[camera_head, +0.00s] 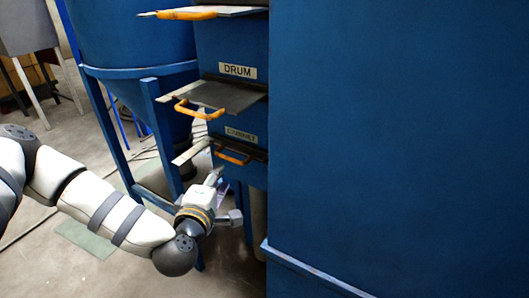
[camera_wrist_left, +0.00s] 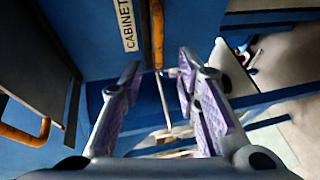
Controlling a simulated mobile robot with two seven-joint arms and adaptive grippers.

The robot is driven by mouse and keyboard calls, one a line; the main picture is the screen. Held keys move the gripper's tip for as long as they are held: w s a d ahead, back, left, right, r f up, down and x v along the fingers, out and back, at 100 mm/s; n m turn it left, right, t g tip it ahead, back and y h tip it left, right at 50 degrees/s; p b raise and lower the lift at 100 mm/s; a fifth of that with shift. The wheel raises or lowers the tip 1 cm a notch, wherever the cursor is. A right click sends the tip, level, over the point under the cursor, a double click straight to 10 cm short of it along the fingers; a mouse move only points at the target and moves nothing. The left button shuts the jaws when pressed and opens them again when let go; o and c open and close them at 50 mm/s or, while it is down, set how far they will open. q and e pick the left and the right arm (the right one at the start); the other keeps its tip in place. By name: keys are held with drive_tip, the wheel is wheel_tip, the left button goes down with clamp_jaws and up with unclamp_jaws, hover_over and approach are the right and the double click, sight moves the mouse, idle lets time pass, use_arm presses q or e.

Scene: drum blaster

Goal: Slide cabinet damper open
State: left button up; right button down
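The cabinet damper's orange handle (camera_head: 232,157) sits below the CABINET label (camera_head: 241,134) on the blue machine, low in the head view. In the left wrist view the same handle (camera_wrist_left: 157,35) runs down from the top edge, beside the label (camera_wrist_left: 126,22). My left gripper (camera_head: 222,190) is just below and left of the handle in the head view. In the left wrist view its two purple-padded fingers (camera_wrist_left: 160,72) are spread, with the handle's lower end lined up with the gap. Contact cannot be told. My right gripper is not in view.
The DRUM damper plate (camera_head: 228,96) juts out above, with its own orange handle (camera_head: 195,110). Another plate with an orange handle (camera_head: 187,14) is higher up. A large blue panel (camera_head: 400,130) fills the right. A blue frame leg (camera_head: 163,135) stands behind my gripper.

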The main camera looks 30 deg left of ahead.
sight(228, 159)
use_arm(q)
drive_tip(key=b+x, duration=0.1)
drive_tip(key=x, duration=1)
drive_tip(key=shift+a+r, duration=0.15)
drive_tip(key=shift+a, duration=0.05)
clamp_jaws()
